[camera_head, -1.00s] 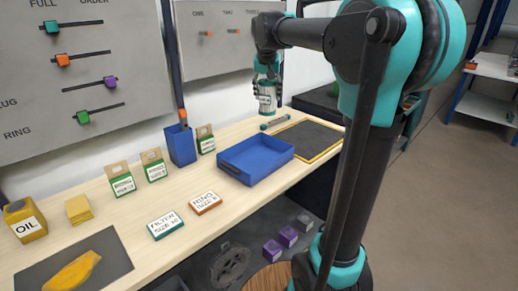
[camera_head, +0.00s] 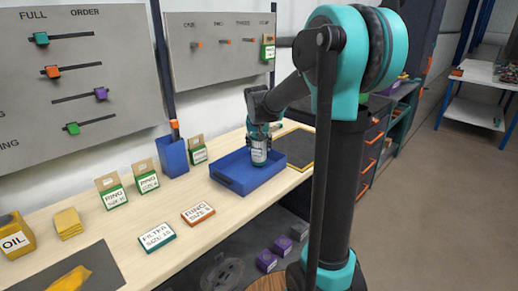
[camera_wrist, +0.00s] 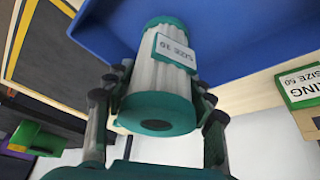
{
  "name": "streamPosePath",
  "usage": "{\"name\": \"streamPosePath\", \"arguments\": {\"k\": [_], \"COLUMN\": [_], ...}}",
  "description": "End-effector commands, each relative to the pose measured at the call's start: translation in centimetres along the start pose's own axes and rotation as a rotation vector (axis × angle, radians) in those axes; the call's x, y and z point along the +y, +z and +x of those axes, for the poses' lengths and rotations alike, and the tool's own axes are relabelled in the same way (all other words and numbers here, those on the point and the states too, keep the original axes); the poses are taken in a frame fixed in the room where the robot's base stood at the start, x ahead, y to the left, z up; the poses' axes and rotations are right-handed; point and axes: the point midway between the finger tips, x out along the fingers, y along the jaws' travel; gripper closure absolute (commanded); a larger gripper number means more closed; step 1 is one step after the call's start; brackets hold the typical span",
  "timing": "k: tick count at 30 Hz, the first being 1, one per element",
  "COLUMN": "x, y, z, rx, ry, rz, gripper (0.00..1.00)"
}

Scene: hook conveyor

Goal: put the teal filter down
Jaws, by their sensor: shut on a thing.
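The teal filter (camera_head: 259,152) has a white pleated body, teal end caps and a size label. My gripper (camera_head: 260,133) is shut around it and holds it roughly upright at the blue tray (camera_head: 240,182), its lower end within the tray's outline. In the wrist view the filter (camera_wrist: 167,75) sits between the two fingers (camera_wrist: 160,105), with one teal cap towards the camera and the other end over the tray (camera_wrist: 235,30). I cannot tell whether its lower end touches the tray floor.
A dark mat with a yellow edge (camera_head: 301,163) lies just right of the tray. A blue bin (camera_head: 173,157) and green-labelled ring boxes (camera_head: 147,182) stand to the left. Flat filter (camera_head: 157,237) and ring (camera_head: 198,213) boxes lie in front. Bench space between them is bare.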

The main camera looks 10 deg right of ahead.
Motion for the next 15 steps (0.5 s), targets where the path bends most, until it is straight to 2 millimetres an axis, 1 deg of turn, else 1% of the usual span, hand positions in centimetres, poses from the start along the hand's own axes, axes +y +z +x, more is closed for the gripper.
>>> {"name": "streamPosePath", "arguments": {"k": [1,4,15], "x": [0.00,0.01,0.01], "y": [0.24,0.50,0.63], "z": [0.57,1.13,1.46], "rx": [0.000,0.000,0.000], "ry": [0.000,0.000,0.000], "rz": [0.000,0.000,0.000], "gripper": [0.82,0.82,0.82]}}
